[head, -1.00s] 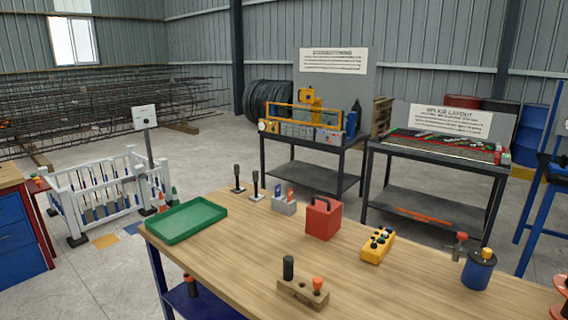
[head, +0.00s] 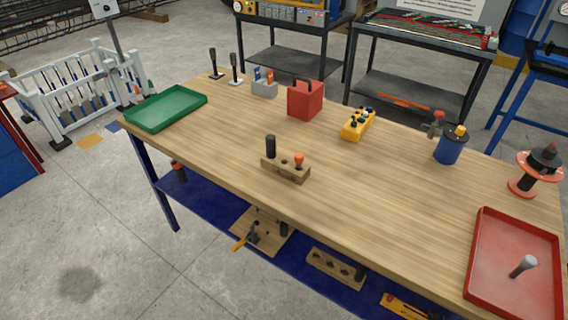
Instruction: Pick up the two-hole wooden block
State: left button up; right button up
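A wooden block (head: 287,173) lies on the workbench near its front edge. A black-handled tool stands in its left end and an orange-topped one toward its right end, with a dark hole showing between them. A second wooden block (head: 333,268) with dark holes lies on the blue lower shelf, a black piece at its right end. I cannot tell for certain how many holes each block has. Neither of my grippers shows in the head view.
The workbench (head: 400,210) holds a green tray (head: 166,108), a red box (head: 306,100), a yellow block (head: 358,124), a blue can (head: 450,145), a reel (head: 535,172) and a red tray (head: 515,262). The blue shelf (head: 200,190) below holds tools.

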aim_at(282, 164)
jog(key=l+z, duration=0.15)
jog(key=l, duration=0.7)
jog(key=l+z, duration=0.2)
jog(key=l, duration=0.65)
jog(key=i+l+z, duration=0.15)
jog(key=l, duration=0.65)
jog(key=k+l, duration=0.05)
